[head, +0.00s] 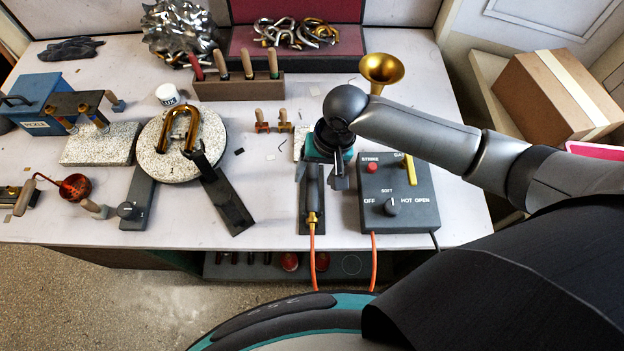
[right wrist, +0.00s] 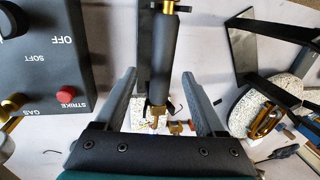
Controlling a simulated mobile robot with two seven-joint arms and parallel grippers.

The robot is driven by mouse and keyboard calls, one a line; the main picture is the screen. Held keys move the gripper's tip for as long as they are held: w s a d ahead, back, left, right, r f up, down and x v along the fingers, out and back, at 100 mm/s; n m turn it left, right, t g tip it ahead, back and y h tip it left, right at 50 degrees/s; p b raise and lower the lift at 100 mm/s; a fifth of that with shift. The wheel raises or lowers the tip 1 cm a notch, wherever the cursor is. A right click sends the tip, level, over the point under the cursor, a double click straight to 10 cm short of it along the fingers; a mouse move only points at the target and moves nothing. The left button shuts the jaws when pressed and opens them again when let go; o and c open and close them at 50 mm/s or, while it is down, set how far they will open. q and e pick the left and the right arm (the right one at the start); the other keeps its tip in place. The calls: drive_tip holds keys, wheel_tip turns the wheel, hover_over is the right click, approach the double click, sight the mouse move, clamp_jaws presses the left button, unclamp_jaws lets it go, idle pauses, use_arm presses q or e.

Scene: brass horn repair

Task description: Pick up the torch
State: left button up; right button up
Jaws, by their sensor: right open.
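The torch (head: 313,196) has a dark grey handle and a brass fitting, with an orange hose at its near end. It lies on a dark narrow stand near the bench's front edge, left of the control box. My right gripper (head: 326,176) is over its far part. In the right wrist view the torch body (right wrist: 160,58) runs between the two open fingers (right wrist: 159,78), with a gap on each side. Its brass end points toward the gripper's palm. My left gripper is not in view.
Close right of the torch stands the control box (head: 378,212) with a red strike button and a yellow lever. To the left is a round speckled turntable (head: 155,165) with a brass bend on it. A tool block (head: 238,91) stands farther back.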

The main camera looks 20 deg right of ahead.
sight(313, 178)
drive_tip(key=f, duration=0.3)
drive_tip(key=shift+w+a+f, duration=0.2)
drive_tip(key=shift+a+f, duration=0.1)
drive_tip(key=shift+a, duration=0.1)
clamp_jaws()
idle(0.3)
